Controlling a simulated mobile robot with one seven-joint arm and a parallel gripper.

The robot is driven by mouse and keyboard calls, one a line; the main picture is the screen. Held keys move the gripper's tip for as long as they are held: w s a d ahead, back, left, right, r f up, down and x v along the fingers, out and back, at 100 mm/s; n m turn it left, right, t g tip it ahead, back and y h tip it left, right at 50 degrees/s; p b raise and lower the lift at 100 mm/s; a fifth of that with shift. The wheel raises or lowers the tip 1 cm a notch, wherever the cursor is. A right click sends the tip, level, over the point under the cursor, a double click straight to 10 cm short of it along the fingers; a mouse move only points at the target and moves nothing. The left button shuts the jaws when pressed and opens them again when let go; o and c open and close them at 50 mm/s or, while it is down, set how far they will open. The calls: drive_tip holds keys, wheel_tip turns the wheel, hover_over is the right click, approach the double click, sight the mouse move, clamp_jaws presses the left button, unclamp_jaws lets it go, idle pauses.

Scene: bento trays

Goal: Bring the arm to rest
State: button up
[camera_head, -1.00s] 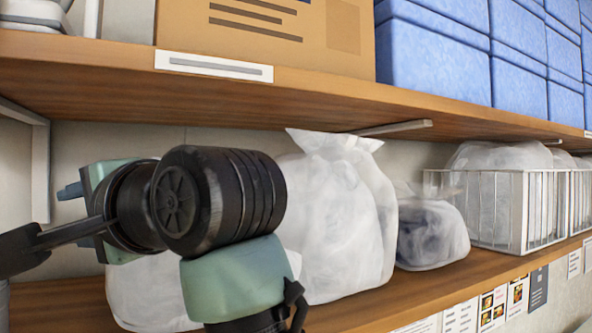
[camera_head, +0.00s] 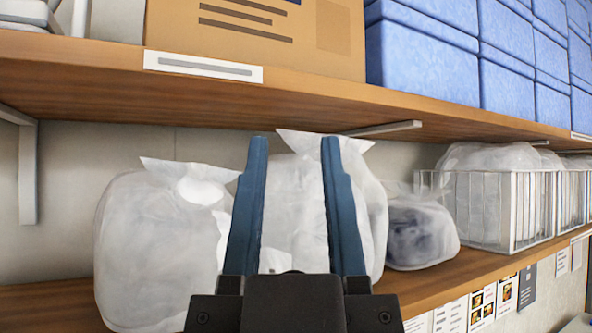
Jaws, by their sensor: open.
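My gripper (camera_head: 293,150) stands in the lower middle of the head view. Its two blue fingers point up and are spread apart, with nothing held between them. Its dark base shows at the bottom edge. Behind the fingers are white plastic bags on the lower shelf, and the fingers cover parts of them. I cannot tell how far the fingertips are from the bags. The rest of my arm is out of view.
A lower wooden shelf (camera_head: 455,277) holds a left white bag (camera_head: 150,245), a middle white bag (camera_head: 295,195), a smaller bag (camera_head: 420,235) and wire baskets (camera_head: 480,215). An upper shelf (camera_head: 200,97) above carries a cardboard box (camera_head: 300,50) and blue boxes (camera_head: 425,75).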

wheel_tip(320, 180, down, 14)
drive_tip(key=b, duration=1.3)
drive_tip(key=shift+d+b, duration=0.15)
drive_tip(key=shift+b, duration=0.25)
